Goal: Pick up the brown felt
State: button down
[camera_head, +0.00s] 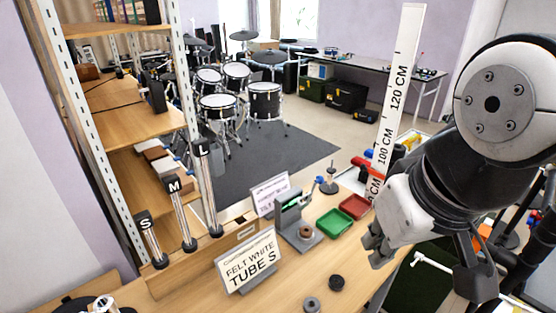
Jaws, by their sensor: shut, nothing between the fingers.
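A small brown ring (306,232), which looks like the brown felt, sits on the base of a grey bench device (295,220) in the middle of the table. A black ring (336,282) and a grey ring (312,304) lie on the bare wood nearer to me. My gripper (379,249) is at the right, beside the table's right edge and apart from all the rings. It is shut and empty. My arm hides part of what stands behind it.
A "FELT WHITE TUBE S" sign (249,261) stands left of the rings. Tubes S (154,245), M (182,215) and L (207,190) stand further left. Green (334,222) and red (354,206) trays lie behind. A tall ruler (398,90) rises near my arm.

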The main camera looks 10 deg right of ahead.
aim_at(308, 234)
jog(key=k+j+z, duration=0.1)
jog(key=k+j, duration=0.3)
jog(key=k+j+z, duration=0.1)
jog(key=k+j, duration=0.25)
jog(key=k, duration=0.3)
jog(key=i+j, duration=0.1)
jog(key=j, duration=0.4)
jog(key=j+z, duration=0.1)
jog(key=j, duration=0.4)
jog(key=i+j, duration=0.35)
